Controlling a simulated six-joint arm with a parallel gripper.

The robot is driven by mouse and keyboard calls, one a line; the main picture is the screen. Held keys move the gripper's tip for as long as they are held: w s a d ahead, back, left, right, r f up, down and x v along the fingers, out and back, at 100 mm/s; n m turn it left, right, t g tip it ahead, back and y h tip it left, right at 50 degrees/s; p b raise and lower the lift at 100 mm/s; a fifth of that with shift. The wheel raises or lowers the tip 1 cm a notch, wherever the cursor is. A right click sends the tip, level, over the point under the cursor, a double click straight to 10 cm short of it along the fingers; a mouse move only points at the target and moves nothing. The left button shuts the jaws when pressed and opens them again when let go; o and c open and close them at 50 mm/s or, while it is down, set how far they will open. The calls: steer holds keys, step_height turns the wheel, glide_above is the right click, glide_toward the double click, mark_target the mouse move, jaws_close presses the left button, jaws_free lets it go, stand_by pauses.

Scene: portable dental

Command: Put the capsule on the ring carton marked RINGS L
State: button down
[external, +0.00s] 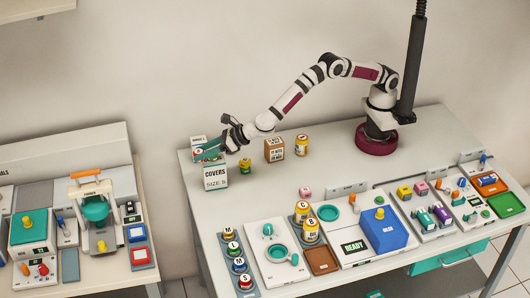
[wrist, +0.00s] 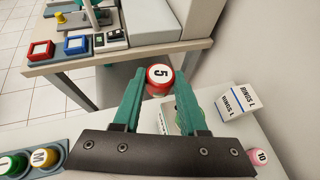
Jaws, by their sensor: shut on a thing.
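My gripper (wrist: 158,85) is shut on a red capsule (wrist: 158,76) with a white top marked 5, held between the teal fingertips. In the external view my gripper (external: 207,151) is at the back left of the bench, above and behind the COVERS SIZE B box. The white ring carton marked RINGS L (wrist: 233,103) stands to the right of the fingers in the wrist view. In the external view the carton (external: 198,139) shows behind my gripper, partly hidden by it. The capsule appears beside the carton, not resting on it; its exact height is unclear.
The COVERS box (external: 215,177) stands just in front of my gripper. A green-and-yellow capsule (external: 245,165), a brown box (external: 274,150) and a yellow jar (external: 301,145) stand to the right. A second bench lies left, across a gap.

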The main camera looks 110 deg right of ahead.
mark_target(202, 141)
steer(key=s+d+r+m+g+h, duration=0.1)
steer(key=d+r+m+g+h, duration=0.15)
steer(key=d, duration=0.65)
steer(key=s+d+r+m+g+h, duration=0.1)
steer(key=d+r+m+h, duration=0.15)
steer(key=d, duration=0.65)
steer(key=shift+m, duration=0.3)
steer(key=f, duration=1)
steer(key=shift+s+d+f, duration=0.15)
steer(key=shift+s+d, duration=0.1)
steer(key=shift+d, duration=0.05)
steer(key=shift+f, duration=0.25)
steer(key=shift+f, duration=0.1)
steer(key=shift+c, duration=2.2)
jaws_free()
